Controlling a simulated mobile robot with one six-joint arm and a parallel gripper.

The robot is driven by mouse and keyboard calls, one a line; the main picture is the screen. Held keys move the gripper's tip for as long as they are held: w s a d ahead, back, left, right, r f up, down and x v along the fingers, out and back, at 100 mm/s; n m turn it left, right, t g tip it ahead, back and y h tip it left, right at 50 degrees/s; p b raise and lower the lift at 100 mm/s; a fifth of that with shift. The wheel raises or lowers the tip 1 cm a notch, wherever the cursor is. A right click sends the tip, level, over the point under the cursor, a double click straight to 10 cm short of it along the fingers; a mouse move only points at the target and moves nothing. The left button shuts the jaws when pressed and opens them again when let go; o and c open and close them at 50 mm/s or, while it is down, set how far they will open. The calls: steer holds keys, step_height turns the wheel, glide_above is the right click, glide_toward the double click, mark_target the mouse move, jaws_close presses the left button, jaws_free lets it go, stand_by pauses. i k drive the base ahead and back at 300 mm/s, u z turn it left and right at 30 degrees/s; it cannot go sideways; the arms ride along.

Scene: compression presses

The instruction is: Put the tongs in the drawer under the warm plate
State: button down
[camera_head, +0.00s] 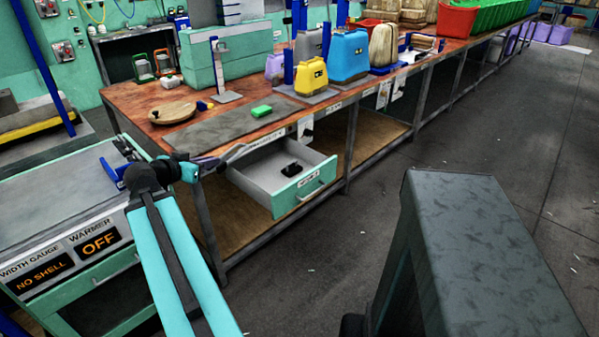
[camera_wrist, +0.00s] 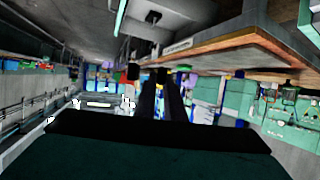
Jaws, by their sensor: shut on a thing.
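My gripper (camera_head: 196,167) is at the near left corner of the workbench, in front of its edge. It is shut on a thin grey thing that looks like the tongs (camera_head: 234,154), which points right towards the bench edge. In the wrist view two dark bars (camera_wrist: 163,98) stretch ahead; I cannot tell the fingers from the tongs there. A drawer (camera_head: 316,187) with a green front stands open under the bench, right of and below my gripper. A small black thing (camera_head: 292,170) lies in it. At left is a grey-topped unit (camera_head: 50,195) marked WARMER OFF, with a green drawer front (camera_head: 115,277) below.
A grey box-like body fills the lower right. The floor (camera_head: 310,270) before the open drawer is clear.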

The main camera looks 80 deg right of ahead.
mark_target(280, 175)
steer(key=z, duration=0.6)
steer(key=k, duration=0.75)
steer(key=u, duration=0.05)
steer(key=i, duration=1.7)
steer(key=z, duration=0.15)
